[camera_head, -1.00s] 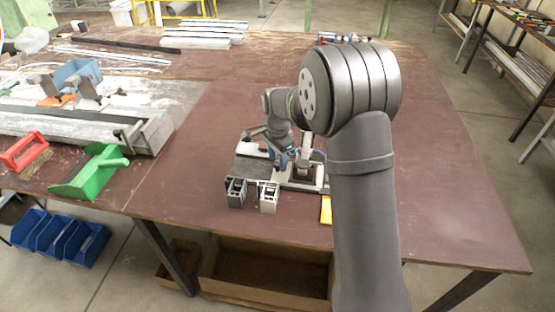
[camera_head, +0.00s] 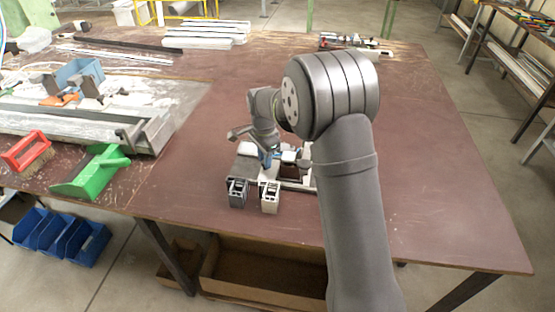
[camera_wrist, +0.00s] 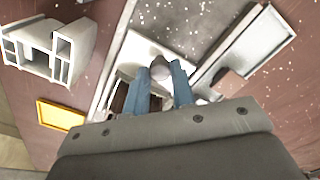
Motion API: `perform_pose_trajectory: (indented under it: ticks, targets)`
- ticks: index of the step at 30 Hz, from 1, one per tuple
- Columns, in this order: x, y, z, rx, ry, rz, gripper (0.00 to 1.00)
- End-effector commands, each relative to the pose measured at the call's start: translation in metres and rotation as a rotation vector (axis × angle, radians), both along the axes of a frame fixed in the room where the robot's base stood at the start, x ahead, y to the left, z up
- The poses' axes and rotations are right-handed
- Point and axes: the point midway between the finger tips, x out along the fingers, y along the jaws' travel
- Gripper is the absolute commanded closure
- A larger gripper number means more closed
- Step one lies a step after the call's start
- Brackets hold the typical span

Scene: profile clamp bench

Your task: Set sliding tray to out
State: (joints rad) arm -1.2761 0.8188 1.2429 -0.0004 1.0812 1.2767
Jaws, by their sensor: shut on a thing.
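My gripper (camera_head: 268,160) is low over the clamp fixture in the middle of the table. In the wrist view its two blue fingers (camera_wrist: 164,88) are closed on a rounded grey knob (camera_wrist: 160,66). A white part (camera_wrist: 133,52) lies under and around the knob; it looks like the sliding tray, but the fingers and gripper body hide much of it. A flat grey plate with a pale rim (camera_wrist: 258,42) lies to the right of the knob. In the head view a grey plate (camera_head: 246,171) shows just left of my gripper. My arm covers the fixture's right end.
Two profile pieces, one dark (camera_head: 237,194) and one pale (camera_head: 269,197), stand at the fixture's front. A yellow-rimmed tray (camera_wrist: 60,115) lies nearby in the wrist view. The table at right is clear.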

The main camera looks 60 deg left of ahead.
Motion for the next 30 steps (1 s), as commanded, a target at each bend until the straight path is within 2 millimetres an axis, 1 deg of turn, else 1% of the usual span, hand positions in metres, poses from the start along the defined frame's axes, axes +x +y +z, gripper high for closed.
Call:
perform_pose_trajectory:
  ticks: [1, 3, 6, 9, 13, 21, 22, 25, 30]
  targets:
    - [-0.013, 0.013, 0.0, 0.004, 0.0, 0.006, 1.0]
    - [-0.027, 0.027, -0.001, 0.002, 0.0, 0.006, 1.0]
    - [-0.044, 0.045, 0.0, 0.004, 0.0, 0.004, 1.0]
    - [-0.056, 0.057, 0.0, 0.004, 0.0, 0.003, 1.0]
    - [-0.063, 0.063, 0.0, 0.003, 0.0, 0.001, 1.0]
    - [-0.065, 0.065, 0.001, 0.008, 0.001, 0.001, 1.0]
    - [-0.065, 0.065, 0.001, 0.008, 0.002, 0.002, 0.75]
    - [-0.065, 0.065, 0.001, 0.008, 0.001, 0.002, 0.56]
    - [-0.064, 0.064, 0.001, 0.005, 0.001, 0.001, 0.55]
